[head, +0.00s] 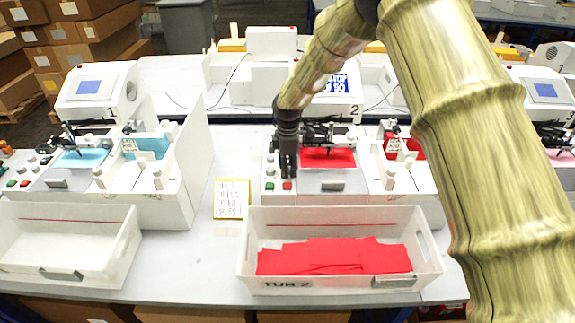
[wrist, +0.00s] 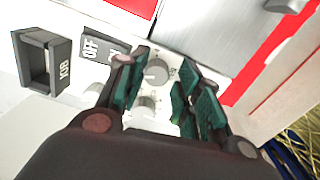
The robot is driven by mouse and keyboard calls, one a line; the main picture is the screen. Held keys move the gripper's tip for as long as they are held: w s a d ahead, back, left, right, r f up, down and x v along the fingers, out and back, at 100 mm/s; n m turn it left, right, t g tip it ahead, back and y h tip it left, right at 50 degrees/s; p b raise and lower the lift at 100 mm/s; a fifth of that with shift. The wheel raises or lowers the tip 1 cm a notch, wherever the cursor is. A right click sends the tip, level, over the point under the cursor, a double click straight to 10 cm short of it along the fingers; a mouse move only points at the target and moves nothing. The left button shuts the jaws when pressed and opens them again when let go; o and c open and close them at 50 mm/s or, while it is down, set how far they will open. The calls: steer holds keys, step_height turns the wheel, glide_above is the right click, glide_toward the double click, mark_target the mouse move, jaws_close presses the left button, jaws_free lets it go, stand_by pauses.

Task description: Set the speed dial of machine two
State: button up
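Machine two (head: 318,184) stands in the middle of the bench, with a "2" on its screen housing. My gripper (head: 288,170) points down at the left end of its front panel, beside a green and a red button. In the wrist view my gripper (wrist: 160,92) is open, its green-padded fingers apart. A round grey knob (wrist: 156,72) with small marks around it shows between the fingers. A second grey knob (wrist: 147,104) sits just below it in the picture. I cannot read which is the speed dial, and I cannot tell whether the fingers touch either knob.
A black switch (wrist: 95,48) marked OFF and a black holder (wrist: 45,62) marked JOB lie beside the left finger. A white tub (head: 258,220) with red sheets stands in front of machine two. A note card (head: 231,199) lies left of it. Another machine (head: 160,190) stands further left.

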steer(key=shift+r, duration=0.1)
steer(key=shift+w, duration=0.1)
steer(key=shift+w+f, duration=0.25)
steer(key=shift+f, duration=0.1)
steer(key=c, duration=0.6)
steer(key=shift+r, duration=0.15)
jaws_close()
steer(key=n, duration=0.4)
steer(key=shift+r+n, duration=0.15)
steer(key=shift+n, duration=0.15)
steer(key=shift+w, duration=0.1)
